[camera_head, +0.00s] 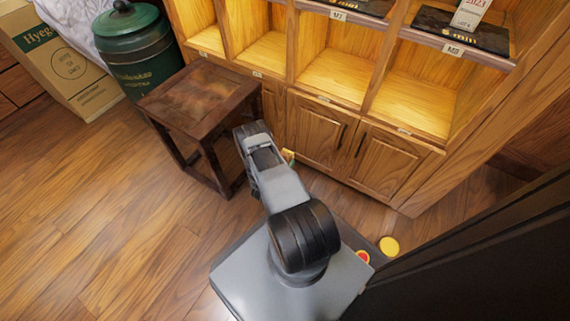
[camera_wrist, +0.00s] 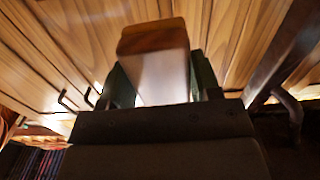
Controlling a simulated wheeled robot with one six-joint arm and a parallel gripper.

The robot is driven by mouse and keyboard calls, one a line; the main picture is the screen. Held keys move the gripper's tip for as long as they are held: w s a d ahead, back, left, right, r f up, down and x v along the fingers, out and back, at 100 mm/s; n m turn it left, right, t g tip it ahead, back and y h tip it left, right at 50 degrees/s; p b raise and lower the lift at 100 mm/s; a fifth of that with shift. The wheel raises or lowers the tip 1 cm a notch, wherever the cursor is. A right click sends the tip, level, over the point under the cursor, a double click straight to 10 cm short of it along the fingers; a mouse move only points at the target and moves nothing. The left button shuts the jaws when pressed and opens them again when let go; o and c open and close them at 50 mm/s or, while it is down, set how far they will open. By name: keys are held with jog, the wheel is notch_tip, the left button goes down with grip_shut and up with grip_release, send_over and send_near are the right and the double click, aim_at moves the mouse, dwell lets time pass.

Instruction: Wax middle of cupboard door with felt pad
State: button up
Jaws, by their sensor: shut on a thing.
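My gripper (camera_wrist: 163,78) is shut on the felt pad (camera_wrist: 154,45), a block with a brown end and a pale face, held between two dark green fingers. In the head view a small part of the pad (camera_head: 289,156) shows beside my wrist, low in front of the cupboard doors. The wooden cupboard doors (camera_head: 318,131) have dark handles, and their grain fills the wrist view (camera_wrist: 235,35) behind the pad. I cannot tell whether the pad touches a door. The pad's far side is hidden.
A dark wooden stool (camera_head: 190,95) stands close left of my arm, and a dark post shows at right in the wrist view. Lit shelves (camera_head: 340,75) are above the doors. A green canister (camera_head: 133,55) and a carton (camera_head: 60,65) stand at left. A yellow disc (camera_head: 389,246) lies at right.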

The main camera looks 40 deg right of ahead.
aim_at(298, 144)
jog(key=shift+r+b+x, duration=0.2)
jog(key=shift+b+x, duration=0.5)
jog(key=shift+x, duration=2.25)
jog(key=shift+x, duration=0.95)
jog(key=shift+s, duration=0.1)
